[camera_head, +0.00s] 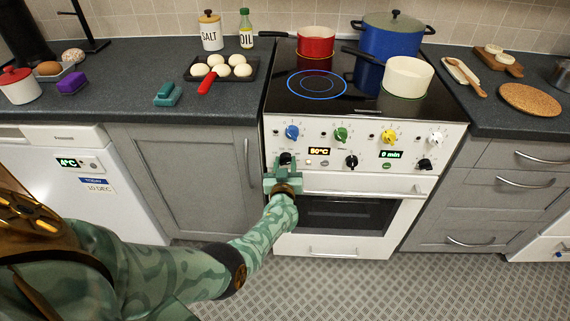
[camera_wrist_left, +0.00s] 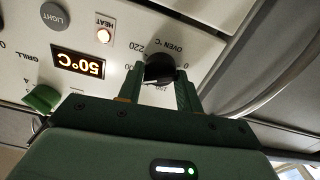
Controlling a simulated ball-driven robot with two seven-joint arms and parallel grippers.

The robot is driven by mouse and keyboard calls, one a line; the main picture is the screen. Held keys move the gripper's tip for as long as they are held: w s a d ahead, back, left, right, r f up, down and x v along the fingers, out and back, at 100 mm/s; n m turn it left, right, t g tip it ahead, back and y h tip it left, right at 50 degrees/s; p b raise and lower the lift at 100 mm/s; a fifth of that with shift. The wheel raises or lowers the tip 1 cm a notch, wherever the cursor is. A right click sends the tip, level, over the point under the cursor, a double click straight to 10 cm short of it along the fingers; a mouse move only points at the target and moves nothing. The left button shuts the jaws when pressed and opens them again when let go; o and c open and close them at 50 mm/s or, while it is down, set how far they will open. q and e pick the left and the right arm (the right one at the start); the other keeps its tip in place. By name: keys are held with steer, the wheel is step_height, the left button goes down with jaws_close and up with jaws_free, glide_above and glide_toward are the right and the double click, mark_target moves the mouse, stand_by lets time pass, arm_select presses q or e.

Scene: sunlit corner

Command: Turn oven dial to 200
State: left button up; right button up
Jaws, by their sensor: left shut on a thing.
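The oven dial (camera_wrist_left: 160,67) is a black knob on the white control panel, marked "OVEN °C" with 0 and 220 on its scale. In the head view the dial (camera_head: 286,158) is at the panel's lower left, partly behind my green left gripper (camera_head: 284,174). In the left wrist view my left gripper (camera_wrist_left: 161,88) has one finger on each side of the dial and is shut on it. The fingers hide part of the scale, and I cannot tell where the dial's mark points. The amber oven display (camera_head: 319,151) reads 50°C. My right gripper is out of view.
The oven door handle (camera_head: 365,194) runs across just below the panel. Blue (camera_head: 292,132), green (camera_head: 341,134), yellow (camera_head: 388,137) and white (camera_head: 436,139) knobs line the row above. Pots, including a red one (camera_head: 316,41), stand on the hob.

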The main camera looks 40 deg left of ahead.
arm_select(q)
steer(key=shift+f+m, duration=0.1)
steer(key=shift+m, duration=0.6)
steer(key=o, duration=1)
